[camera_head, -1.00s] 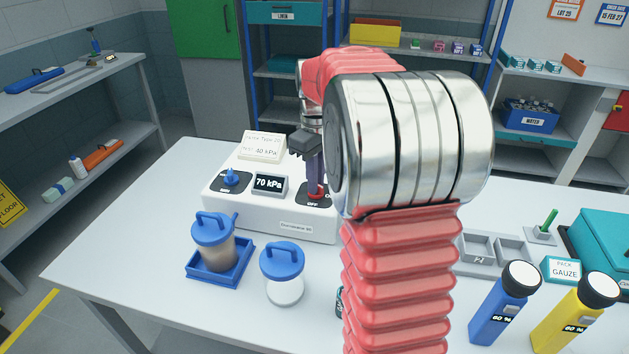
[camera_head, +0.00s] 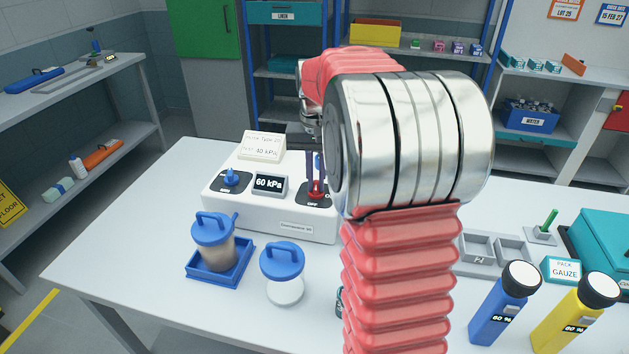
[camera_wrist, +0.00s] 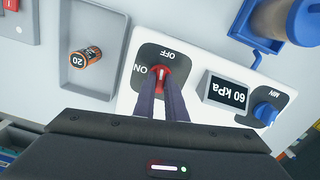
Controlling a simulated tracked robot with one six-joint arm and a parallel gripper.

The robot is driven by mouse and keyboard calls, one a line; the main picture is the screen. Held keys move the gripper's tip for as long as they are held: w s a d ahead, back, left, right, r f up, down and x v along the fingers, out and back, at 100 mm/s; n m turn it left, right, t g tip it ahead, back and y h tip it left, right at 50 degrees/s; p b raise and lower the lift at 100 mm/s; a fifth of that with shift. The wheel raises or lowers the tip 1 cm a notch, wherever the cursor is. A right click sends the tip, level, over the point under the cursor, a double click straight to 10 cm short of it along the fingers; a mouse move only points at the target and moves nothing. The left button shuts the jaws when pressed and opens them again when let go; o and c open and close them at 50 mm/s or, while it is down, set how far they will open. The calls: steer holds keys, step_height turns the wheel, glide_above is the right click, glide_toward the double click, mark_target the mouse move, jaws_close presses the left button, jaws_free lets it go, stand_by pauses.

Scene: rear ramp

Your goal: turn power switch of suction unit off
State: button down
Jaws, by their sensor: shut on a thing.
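The suction unit (camera_head: 270,215) is a white box on the table with a lit display (camera_head: 268,183) reading 60 kPa. Its red power switch (camera_wrist: 158,72) sits on a dark plate marked OFF and ON; it also shows in the head view (camera_head: 316,190). My gripper (camera_wrist: 162,84) points down at the plate and is shut on the switch, a finger on each side. The white line on the switch appears to point near the OFF mark, but the fingers hide part of it. A blue dial (camera_wrist: 265,112) is beside the display.
A lidded jar (camera_head: 214,245) in a blue tray and a blue-lidded clear jar (camera_head: 284,290) stand before the unit. Blue (camera_head: 497,315) and yellow (camera_head: 573,320) bottles stand right. My arm hides the table's middle.

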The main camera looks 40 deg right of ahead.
mark_target(316, 184)
steer(key=shift+m, duration=1.2)
steer(key=c, duration=1.8)
jaws_free()
step_height(316, 184, up, 14)
steer(key=shift+f, duration=0.15)
